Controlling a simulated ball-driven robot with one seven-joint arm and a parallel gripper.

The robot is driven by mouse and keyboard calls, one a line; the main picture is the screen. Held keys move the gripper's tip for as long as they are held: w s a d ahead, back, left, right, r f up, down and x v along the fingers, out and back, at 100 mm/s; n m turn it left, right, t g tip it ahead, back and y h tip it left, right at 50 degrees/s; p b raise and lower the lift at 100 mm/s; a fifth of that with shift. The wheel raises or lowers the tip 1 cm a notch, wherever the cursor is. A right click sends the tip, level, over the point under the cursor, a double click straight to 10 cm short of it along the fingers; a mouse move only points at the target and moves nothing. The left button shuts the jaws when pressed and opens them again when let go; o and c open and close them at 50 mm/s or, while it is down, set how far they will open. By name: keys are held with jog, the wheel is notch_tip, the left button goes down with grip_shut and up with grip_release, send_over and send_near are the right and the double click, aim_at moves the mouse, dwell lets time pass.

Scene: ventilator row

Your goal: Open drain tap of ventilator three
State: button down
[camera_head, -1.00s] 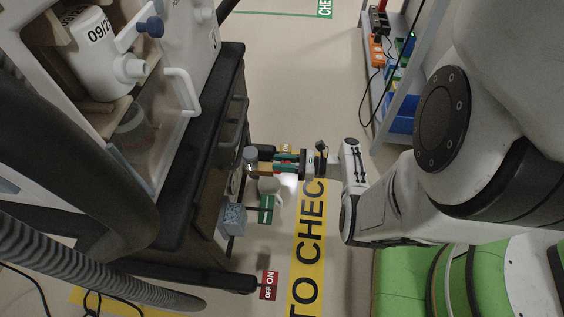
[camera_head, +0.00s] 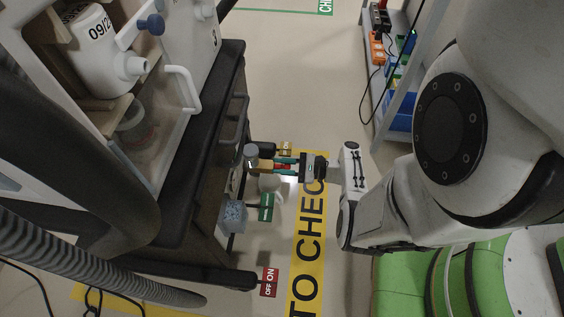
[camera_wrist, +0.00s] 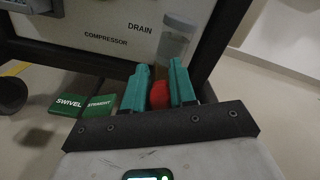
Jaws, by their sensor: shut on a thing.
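My gripper (camera_head: 284,165) reaches in from the right at the ventilator's lower side. In the wrist view, its two teal fingers (camera_wrist: 159,85) are shut on a red piece, the tap handle (camera_wrist: 159,95). A tan-brown tap body (camera_head: 265,164) lies just beyond the fingertips. A clear jar (camera_wrist: 177,38) with a grey lid stands behind the fingers, and the lid also shows in the head view (camera_head: 250,151). The panel behind carries the word DRAIN (camera_wrist: 140,28). The fingers partly hide the tap, so the handle's exact angle cannot be told.
A green tag (camera_head: 266,207) and a red OFF/ON tag (camera_head: 269,282) stick out from the cart's side (camera_head: 200,150). A corrugated hose (camera_head: 80,262) crosses the lower left. A shelf (camera_head: 412,85) stands at the upper right. The floor between is clear.

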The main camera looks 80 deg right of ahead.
jog(key=shift+s+a+f+n+b, duration=0.1)
jog(key=shift+a+f+n+b, duration=0.45)
jog(key=shift+n, duration=1.2)
jog(key=shift+a+f+n+b, duration=0.35)
jog(key=shift+f+n+b, duration=0.35)
jog(key=shift+n, duration=1.1)
jog(key=shift+s+a+f+n+b, duration=0.1)
jog(key=shift+a+f+n+b, duration=0.5)
jog(key=shift+n, duration=1.15)
jog(key=shift+d+r, duration=0.1)
jog(key=shift+d, duration=0.05)
jog(key=c, duration=1)
grip_release()
